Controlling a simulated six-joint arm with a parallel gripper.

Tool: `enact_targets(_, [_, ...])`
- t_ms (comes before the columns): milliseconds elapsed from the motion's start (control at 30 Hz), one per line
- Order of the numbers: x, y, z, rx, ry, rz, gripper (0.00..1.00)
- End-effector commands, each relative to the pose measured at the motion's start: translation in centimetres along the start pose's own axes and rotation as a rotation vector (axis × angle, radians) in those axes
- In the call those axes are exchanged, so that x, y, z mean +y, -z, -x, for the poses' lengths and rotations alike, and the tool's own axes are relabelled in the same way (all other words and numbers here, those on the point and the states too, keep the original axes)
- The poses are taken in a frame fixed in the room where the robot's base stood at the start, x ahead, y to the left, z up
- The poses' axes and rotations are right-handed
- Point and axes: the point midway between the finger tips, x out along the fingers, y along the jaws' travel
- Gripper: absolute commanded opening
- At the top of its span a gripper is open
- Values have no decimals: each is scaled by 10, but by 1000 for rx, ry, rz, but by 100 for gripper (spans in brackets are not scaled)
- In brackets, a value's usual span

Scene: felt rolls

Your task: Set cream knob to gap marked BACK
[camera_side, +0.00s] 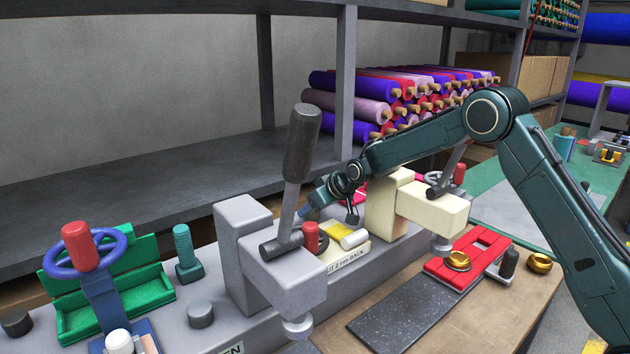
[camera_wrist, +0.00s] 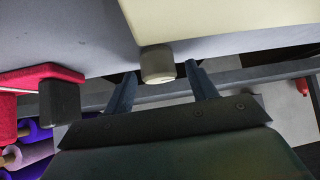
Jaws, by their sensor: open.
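A short pale cream cylinder, which looks like the cream knob (camera_side: 353,239), lies beside a yellow piece on a low cream block (camera_side: 372,250). My gripper (camera_side: 330,212) is just above and behind this block. In the wrist view my gripper (camera_wrist: 161,69) is open, with a rounded grey-cream knob (camera_wrist: 158,65) between its fingertips at the edge of a cream body (camera_wrist: 215,20). Gaps show on both sides; I cannot tell the depth.
A grey clamp (camera_side: 270,260) with a tall dark lever (camera_side: 302,140) stands close left of my gripper. A cream clamp (camera_side: 432,207) is close right. A red knob (camera_side: 311,236) is beside the yellow piece. A red slotted plate (camera_side: 468,258) lies at the front right.

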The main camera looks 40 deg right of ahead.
Motion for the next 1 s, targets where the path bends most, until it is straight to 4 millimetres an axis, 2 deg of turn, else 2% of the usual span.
enact_targets(367, [0,1,44,2,-1,0,57])
enact_targets(500, [0,20,61,5,0,2,57])
enact_targets(700, [0,39,79,4,0,1,57])
enact_targets(1000, [0,50,90,0,1,0,57])
